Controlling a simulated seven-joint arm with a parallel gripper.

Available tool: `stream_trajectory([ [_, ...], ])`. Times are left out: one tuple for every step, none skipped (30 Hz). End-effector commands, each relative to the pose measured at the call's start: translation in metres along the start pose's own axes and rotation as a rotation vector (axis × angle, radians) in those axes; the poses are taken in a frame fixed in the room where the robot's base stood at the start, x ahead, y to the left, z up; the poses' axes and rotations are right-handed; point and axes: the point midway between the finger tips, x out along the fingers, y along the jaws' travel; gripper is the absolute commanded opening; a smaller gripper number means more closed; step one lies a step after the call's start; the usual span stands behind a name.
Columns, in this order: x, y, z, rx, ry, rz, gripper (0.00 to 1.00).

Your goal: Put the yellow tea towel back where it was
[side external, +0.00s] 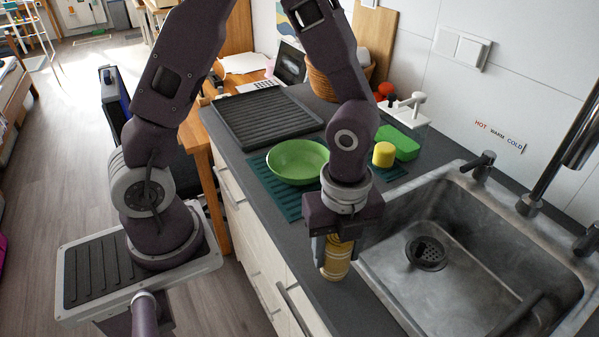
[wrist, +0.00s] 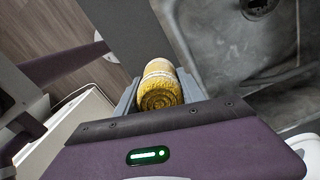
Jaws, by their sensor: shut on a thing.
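The yellow tea towel (side external: 337,260) is a rolled, upright bundle with pale bands, at the counter's front edge beside the sink. My gripper (side external: 337,240) is above it, pointing down, with its fingers around the towel's upper part. In the wrist view the towel (wrist: 159,88) shows its spiral rolled end between the two fingers (wrist: 160,95). The gripper is shut on the towel. I cannot tell whether the towel's lower end touches the counter.
The steel sink (side external: 440,215) is just right of the gripper. A green bowl (side external: 297,160) sits on a dark teal mat (side external: 285,203) behind it. A yellow cylinder (side external: 383,154) and a green box (side external: 400,143) stand beyond. A black ridged tray (side external: 265,116) lies farther back.

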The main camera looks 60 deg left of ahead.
Motion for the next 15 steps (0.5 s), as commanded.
stream_trajectory([
  [0.0008,0.0001,-0.0001,0.000,0.000,0.001,0.06],
  [0.0014,0.0001,-0.0001,0.000,0.000,0.001,0.06],
  [0.0022,0.0001,-0.0002,0.000,0.000,0.001,0.06],
  [0.0028,0.0002,-0.0003,0.000,0.000,0.001,0.06],
  [0.0035,0.0002,-0.0003,0.000,0.001,0.001,0.06],
  [0.0043,0.0002,-0.0004,0.001,0.001,0.001,0.06],
  [0.0049,0.0003,-0.0004,0.001,0.001,0.001,0.06],
  [0.0055,0.0003,-0.0004,0.001,0.000,0.001,0.06],
  [0.0063,0.0004,-0.0004,0.000,0.000,0.001,0.06],
  [0.0069,0.0004,-0.0003,0.001,0.000,0.002,0.06],
  [0.0075,0.0004,-0.0002,0.001,0.000,0.002,0.06],
  [0.0083,0.0004,-0.0002,0.001,0.000,0.001,0.06],
  [0.0083,0.0003,-0.0001,0.000,0.000,0.001,0.50],
  [0.0082,0.0002,0.0000,0.000,0.000,0.001,0.56],
  [0.0081,0.0002,0.0000,0.000,0.000,0.001,0.64],
])
